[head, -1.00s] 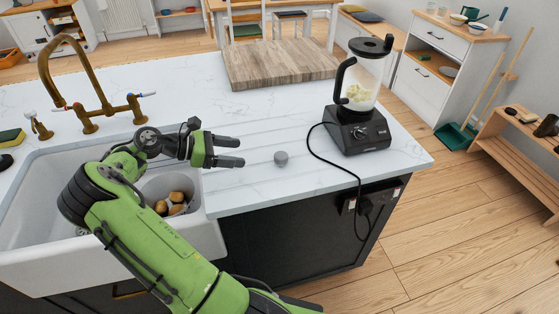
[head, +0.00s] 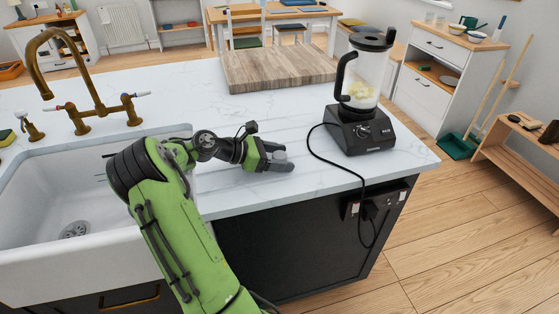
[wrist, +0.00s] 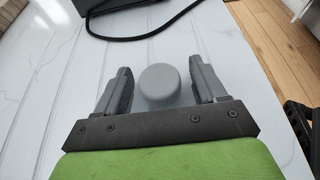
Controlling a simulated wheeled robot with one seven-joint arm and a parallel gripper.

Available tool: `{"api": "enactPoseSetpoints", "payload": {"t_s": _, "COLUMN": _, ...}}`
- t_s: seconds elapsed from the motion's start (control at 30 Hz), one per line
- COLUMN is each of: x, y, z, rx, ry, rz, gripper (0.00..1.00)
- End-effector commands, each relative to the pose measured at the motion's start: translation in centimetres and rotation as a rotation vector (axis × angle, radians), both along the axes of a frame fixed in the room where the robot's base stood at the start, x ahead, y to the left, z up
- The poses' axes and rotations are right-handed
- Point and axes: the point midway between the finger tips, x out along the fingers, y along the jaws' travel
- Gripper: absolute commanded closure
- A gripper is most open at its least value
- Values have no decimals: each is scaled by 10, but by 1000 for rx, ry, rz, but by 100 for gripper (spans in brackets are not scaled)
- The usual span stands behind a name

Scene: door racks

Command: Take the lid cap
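The lid cap (wrist: 161,84) is a small grey round piece on the white marble counter. In the wrist view it sits between the two fingers of my gripper (wrist: 161,85), with a gap on each side. In the head view my gripper (head: 280,158) is low over the counter around the cap (head: 279,155), which is partly hidden by the fingers. My gripper is open and its fingers do not appear to touch the cap.
A black blender (head: 360,128) with a clear jug stands right of my gripper, its cable (head: 328,160) curving over the counter. A wooden board (head: 278,68) lies behind. The white sink (head: 40,225) is at left.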

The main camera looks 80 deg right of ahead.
Motion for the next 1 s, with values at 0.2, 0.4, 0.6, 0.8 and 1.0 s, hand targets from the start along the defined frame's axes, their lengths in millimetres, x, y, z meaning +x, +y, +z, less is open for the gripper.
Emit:
{"api": "enactPoseSetpoints", "payload": {"t_s": 0.2, "x": 0, "y": 0, "z": 0, "rx": 0, "ry": 0, "rz": -1, "gripper": 64}}
{"api": "enactPoseSetpoints", "payload": {"t_s": 0.4, "x": 0, "y": 0, "z": 0, "rx": 0, "ry": 1, "rz": -1, "gripper": 83}}
{"api": "enactPoseSetpoints", "payload": {"t_s": 0.6, "x": 0, "y": 0, "z": 1, "rx": -1, "ry": 1, "rz": -1, "gripper": 83}}
{"api": "enactPoseSetpoints", "payload": {"t_s": 0.8, "x": 0, "y": 0, "z": 21, "rx": -3, "ry": -1, "rz": -1, "gripper": 83}}
{"api": "enactPoseSetpoints", "payload": {"t_s": 1.0, "x": 1, "y": 0, "z": 86, "rx": -6, "ry": -1, "rz": 0, "gripper": 83}}
